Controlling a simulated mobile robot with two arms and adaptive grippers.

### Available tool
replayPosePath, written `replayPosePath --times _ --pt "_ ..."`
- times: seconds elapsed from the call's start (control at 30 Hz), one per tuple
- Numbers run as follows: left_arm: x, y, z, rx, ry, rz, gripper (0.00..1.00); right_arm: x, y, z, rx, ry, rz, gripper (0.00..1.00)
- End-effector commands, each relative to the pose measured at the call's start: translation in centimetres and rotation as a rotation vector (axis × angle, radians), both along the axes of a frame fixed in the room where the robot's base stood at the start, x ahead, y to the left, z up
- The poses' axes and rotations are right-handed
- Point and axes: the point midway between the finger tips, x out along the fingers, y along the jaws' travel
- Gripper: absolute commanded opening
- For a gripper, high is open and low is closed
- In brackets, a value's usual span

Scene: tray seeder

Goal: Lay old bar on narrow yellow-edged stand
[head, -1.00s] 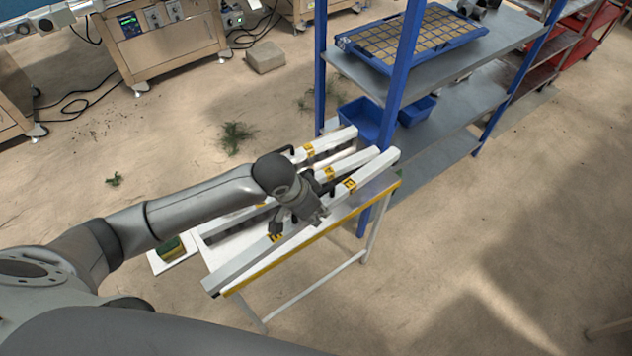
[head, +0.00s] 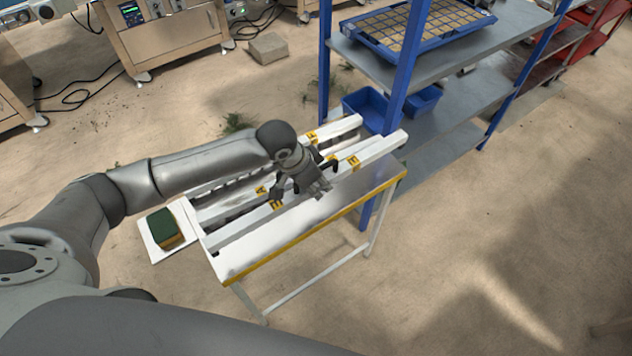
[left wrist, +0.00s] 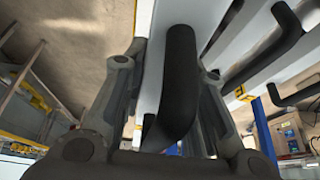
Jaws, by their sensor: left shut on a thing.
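The narrow stand (head: 285,238) has a white top with a yellow front edge and a strip of bare top along the front. White bars with yellow labels lie lengthwise over it. My left gripper (head: 317,192) is above the front bar (head: 380,148), shut on its black handle. In the left wrist view the curved black handle (left wrist: 178,75) sits between my left fingers, with the white bar behind it. Another white bar (head: 340,126) lies behind. My gripper hides part of the bars. I cannot tell whether the held bar touches the stand. My right gripper is out of view.
A blue-post shelf (head: 445,90) stands close behind the stand's right end, with a blue seed tray (head: 360,38) and blue bins (head: 422,100). A green-and-yellow sponge (head: 165,228) lies on a white board at left. The floor at right is clear.

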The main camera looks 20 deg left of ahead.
Motion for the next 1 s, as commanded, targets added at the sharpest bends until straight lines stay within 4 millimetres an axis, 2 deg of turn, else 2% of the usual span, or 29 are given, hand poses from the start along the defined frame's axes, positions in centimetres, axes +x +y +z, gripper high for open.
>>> replayPosePath --times 0.03,0.57,0.63,1.0 --pt "0.1 0.0 -0.8 -0.001 -0.004 -0.001 0.03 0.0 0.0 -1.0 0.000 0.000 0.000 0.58" --pt "0.1 0.0 -5.1 -0.001 -0.005 0.000 0.03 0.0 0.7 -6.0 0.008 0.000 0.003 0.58" --pt "0.0 0.0 -5.3 -0.002 -0.001 0.001 0.03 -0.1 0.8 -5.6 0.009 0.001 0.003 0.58" --pt "0.1 -0.1 -7.8 -0.003 -0.003 0.001 0.03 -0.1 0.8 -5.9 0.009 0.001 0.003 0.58"
